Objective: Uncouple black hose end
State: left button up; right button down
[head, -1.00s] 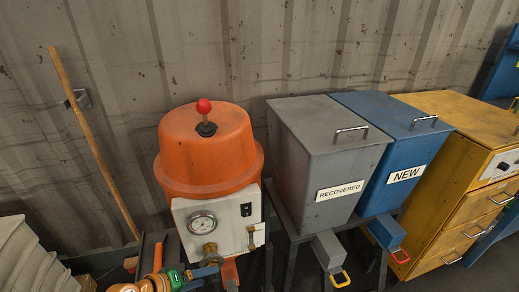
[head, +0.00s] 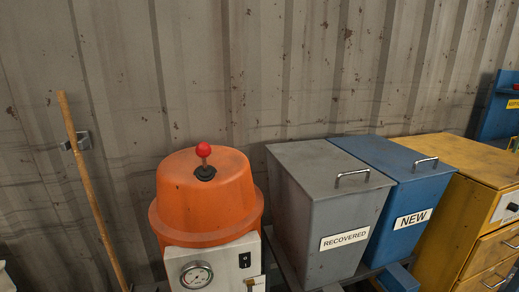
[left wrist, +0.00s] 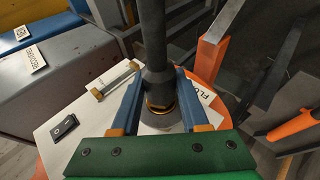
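In the left wrist view, a black hose end (left wrist: 160,88) with a brass ring at its base stands on the white front panel (left wrist: 65,145) of the orange machine (head: 205,205). The black hose (left wrist: 152,30) runs up from it. My left gripper (left wrist: 162,76) has its two blue fingers on either side of the hose end; they lean in against it and look shut on it. The hose end appears seated at the panel. In the head view the panel's lower part and my left gripper are below the picture. My right gripper is not in view.
The machine has a red-knobbed lever (head: 204,152), a gauge (head: 196,275) and a switch (left wrist: 65,127). A small handle (left wrist: 112,80) is close beside the left finger. A grey RECOVERED bin (head: 325,215), blue NEW bin (head: 405,190) and yellow cabinet (head: 470,200) stand right. A wooden pole (head: 90,185) leans left.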

pick_arm(q)
grip_shut()
jog(key=shift+s+p, duration=0.2)
jog(key=shift+p, duration=0.15)
jog(key=shift+s+d+r+p, duration=0.1)
jog(key=shift+s+d+p, duration=0.05)
jog(key=shift+s+p, duration=0.35)
jog(key=shift+s+d+p, duration=0.15)
jog(key=shift+s+p, duration=0.2)
jog(key=shift+s, duration=0.1)
jog(key=shift+s+d+p, duration=0.25)
jog(key=shift+s+p, duration=0.3)
jog(key=shift+s, duration=0.2)
jog(key=shift+s+d+p, duration=0.2)
jog(key=shift+s+p, duration=0.35)
jog(key=shift+s, duration=0.2)
